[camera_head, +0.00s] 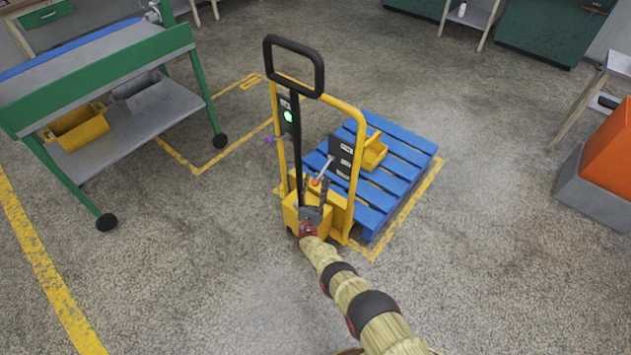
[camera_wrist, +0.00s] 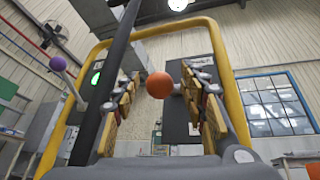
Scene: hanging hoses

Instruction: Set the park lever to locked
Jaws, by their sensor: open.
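A lever with an orange ball knob (camera_head: 315,182) sits low on the front of a yellow hand truck (camera_head: 354,170). Its pale rod runs up toward a dark panel with white labels (camera_head: 346,150); I cannot read them. My gripper (camera_head: 313,198) is at the hand truck's front, just by the knob. In the wrist view the orange knob (camera_wrist: 160,85) shows between the two open finger pads of my gripper (camera_wrist: 160,112), with gaps on both sides. A purple knob (camera_head: 268,140) sticks out at the left of the frame and also shows in the wrist view (camera_wrist: 57,64).
A black tiller handle (camera_head: 294,66) rises in front of the frame, close to my gripper's left. A blue pallet (camera_head: 400,165) with a yellow bin (camera_head: 374,153) lies behind. A green-framed bench (camera_head: 110,85) stands left. Floor in front is clear.

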